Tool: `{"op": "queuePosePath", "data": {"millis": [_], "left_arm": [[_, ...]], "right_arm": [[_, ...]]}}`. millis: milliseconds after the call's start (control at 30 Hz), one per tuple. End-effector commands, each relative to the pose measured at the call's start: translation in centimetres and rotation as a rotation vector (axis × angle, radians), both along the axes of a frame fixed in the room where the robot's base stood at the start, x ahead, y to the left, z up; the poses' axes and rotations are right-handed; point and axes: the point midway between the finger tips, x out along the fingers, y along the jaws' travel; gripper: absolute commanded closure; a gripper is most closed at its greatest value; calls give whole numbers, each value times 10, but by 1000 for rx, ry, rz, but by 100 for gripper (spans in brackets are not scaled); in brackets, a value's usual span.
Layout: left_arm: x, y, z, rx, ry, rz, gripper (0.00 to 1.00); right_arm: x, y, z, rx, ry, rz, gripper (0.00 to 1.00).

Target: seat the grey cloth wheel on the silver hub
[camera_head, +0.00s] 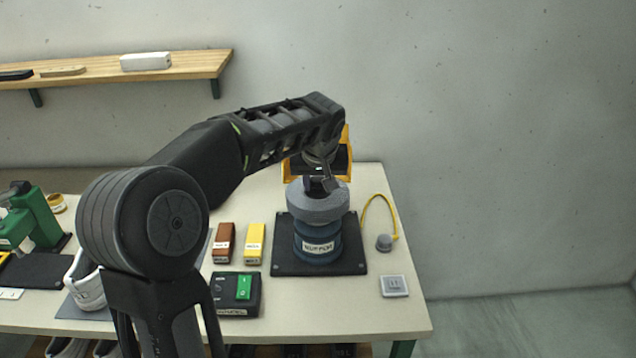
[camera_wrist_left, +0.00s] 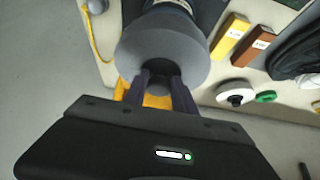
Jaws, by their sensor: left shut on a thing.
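The grey cloth wheel (camera_head: 318,208) is a thick round disc, roughly level, directly over the blue buffer body (camera_head: 318,249) in the head view. My left gripper (camera_head: 322,183) comes down from above and is shut on the wheel. In the left wrist view the two dark fingers of my left gripper (camera_wrist_left: 161,84) meet the near part of the wheel (camera_wrist_left: 150,52). The silver hub is hidden by the wheel and gripper. I cannot tell whether the wheel rests on the body or hangs just above it. My right gripper is out of view.
The buffer stands on a black base plate (camera_head: 290,268). A yellow frame (camera_head: 346,162) is close behind my gripper. A yellow cable (camera_head: 378,199) curves on the right. Brown (camera_head: 223,243) and yellow blocks (camera_head: 255,243) and a switch box (camera_head: 225,303) stand left. The table's front right is mostly clear.

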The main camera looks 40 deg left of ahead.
Motion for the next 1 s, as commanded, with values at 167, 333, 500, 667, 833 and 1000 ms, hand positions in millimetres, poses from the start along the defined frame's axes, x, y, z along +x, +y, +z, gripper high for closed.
{"op": "queuePosePath", "data": {"millis": [167,333,500,667,833,1000], "left_arm": [[0,0,1,0,-2,0,100],[0,0,0,0,-2,0,100],[0,0,-3,0,-2,0,100],[0,0,-6,0,-2,0,100],[0,0,-10,0,-2,0,100],[0,0,-12,0,-2,0,67]], "right_arm": [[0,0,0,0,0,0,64],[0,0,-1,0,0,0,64],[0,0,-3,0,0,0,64],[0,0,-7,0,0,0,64],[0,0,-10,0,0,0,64],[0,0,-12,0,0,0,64]]}}
